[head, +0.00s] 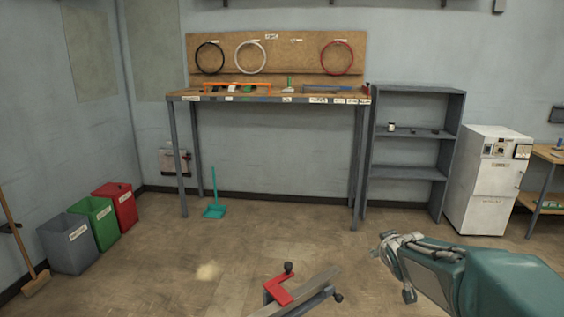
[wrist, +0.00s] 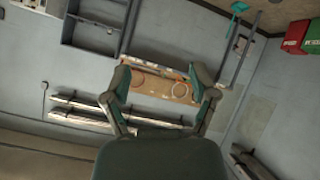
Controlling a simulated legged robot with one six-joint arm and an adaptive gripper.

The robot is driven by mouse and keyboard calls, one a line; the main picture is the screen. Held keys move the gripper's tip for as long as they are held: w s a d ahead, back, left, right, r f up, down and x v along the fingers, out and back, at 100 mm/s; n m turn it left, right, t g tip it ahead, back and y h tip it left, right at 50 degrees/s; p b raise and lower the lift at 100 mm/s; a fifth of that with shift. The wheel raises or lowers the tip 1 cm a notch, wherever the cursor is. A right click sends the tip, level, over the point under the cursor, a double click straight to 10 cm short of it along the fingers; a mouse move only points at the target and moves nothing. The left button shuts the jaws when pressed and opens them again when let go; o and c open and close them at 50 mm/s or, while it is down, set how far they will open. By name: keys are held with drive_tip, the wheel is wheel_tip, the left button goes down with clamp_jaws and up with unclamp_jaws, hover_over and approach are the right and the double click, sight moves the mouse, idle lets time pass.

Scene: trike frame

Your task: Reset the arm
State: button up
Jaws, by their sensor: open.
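My gripper (head: 391,265) is at the lower right of the head view, at the end of my green arm. It also shows in the wrist view (wrist: 162,88), with its two fingers spread apart and nothing between them. It is in free air, touching nothing that I can see. The wrist view is turned roughly upside down and faces the wall with the pegboard (wrist: 150,84).
A grey beam (head: 312,291) with a red bracket (head: 280,289) lies left of my gripper. A workbench (head: 270,98), a grey shelf (head: 415,137) and a white cabinet (head: 490,180) stand at the back. Bins (head: 70,245) line the left wall.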

drive_tip(key=s+a+m+g+y, duration=0.1)
drive_tip(key=s+a, duration=0.3)
drive_tip(key=s, duration=1.1)
drive_tip(key=s+a+m+g+y, duration=0.1)
drive_tip(key=s+a+g, duration=0.3)
drive_tip(key=s, duration=1.1)
drive_tip(key=shift+s+a+f+m+g, duration=0.2)
drive_tip(key=shift+a+f+m+g, duration=0.1)
drive_tip(key=shift+a+f, duration=0.15)
